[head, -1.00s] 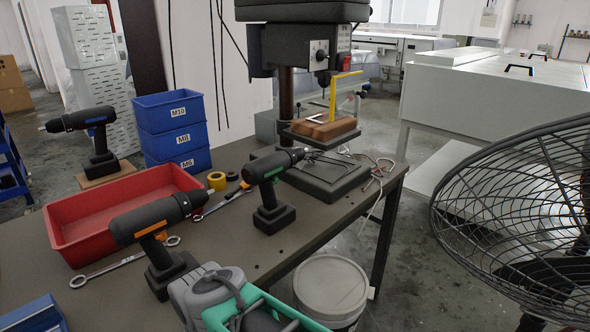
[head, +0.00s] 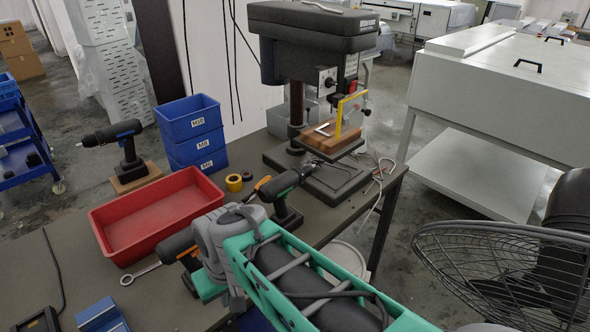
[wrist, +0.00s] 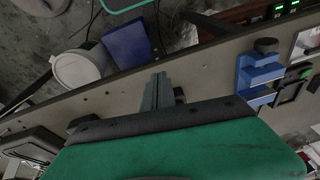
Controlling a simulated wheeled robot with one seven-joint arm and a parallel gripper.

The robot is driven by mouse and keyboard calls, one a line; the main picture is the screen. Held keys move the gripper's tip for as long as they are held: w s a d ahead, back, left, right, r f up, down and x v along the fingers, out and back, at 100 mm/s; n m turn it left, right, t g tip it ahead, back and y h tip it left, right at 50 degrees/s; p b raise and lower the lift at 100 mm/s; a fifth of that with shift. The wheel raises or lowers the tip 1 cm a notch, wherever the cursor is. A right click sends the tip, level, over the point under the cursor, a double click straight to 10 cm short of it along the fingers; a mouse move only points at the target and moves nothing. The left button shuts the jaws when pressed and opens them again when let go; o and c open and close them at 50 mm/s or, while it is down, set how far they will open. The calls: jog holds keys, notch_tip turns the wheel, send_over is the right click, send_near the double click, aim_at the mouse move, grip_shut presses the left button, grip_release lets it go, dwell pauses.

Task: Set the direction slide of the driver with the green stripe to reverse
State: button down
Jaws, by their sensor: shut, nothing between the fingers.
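The driver with the green stripe (head: 286,184) stands upright on the bench in the head view, with its chuck toward the drill press. My arm covers part of its lower left side, and its direction slide cannot be made out. A driver with orange trim (head: 180,246) is nearer and largely behind my arm. A driver with blue trim (head: 127,150) stands on a wooden block at the back left. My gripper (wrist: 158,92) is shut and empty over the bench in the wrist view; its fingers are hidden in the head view. I cannot identify the green-striped driver in the wrist view.
A red tray (head: 160,213) and stacked blue bins (head: 190,130) lie left of the green-striped driver. The drill press (head: 313,50) stands behind it. A fan (head: 510,270) is at right. A pale bucket (wrist: 80,68) is beyond the bench edge. A wrench (head: 140,274) lies before the tray.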

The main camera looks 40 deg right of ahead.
jog(key=w+d+r+m+t+p, duration=0.1)
jog(key=w+d+r+m, duration=0.15)
jog(key=d, duration=0.25)
jog(key=w+d+r+m+t+y, duration=0.1)
jog(key=d+m, duration=0.3)
jog(key=d, duration=0.1)
jog(key=w+d+r+m+t+p, duration=0.1)
jog(key=w+d+r+m, duration=0.15)
jog(key=d, duration=0.25)
jog(key=s+d+r+m+t, duration=0.1)
jog(key=s+d+m+t, duration=0.1)
jog(key=d, duration=0.5)
jog(key=s+d+r+m+t+h, duration=0.1)
jog(key=s+d+r+m+t, duration=0.1)
jog(key=s+d+m, duration=0.2)
jog(key=d+m, duration=0.2)
jog(key=d, duration=0.2)
jog(key=shift+r, duration=0.25)
jog(key=shift+d, duration=0.1)
jog(key=w+r+p+x, duration=0.1)
jog(key=w+r+x, duration=0.1)
jog(key=x, duration=1.1)
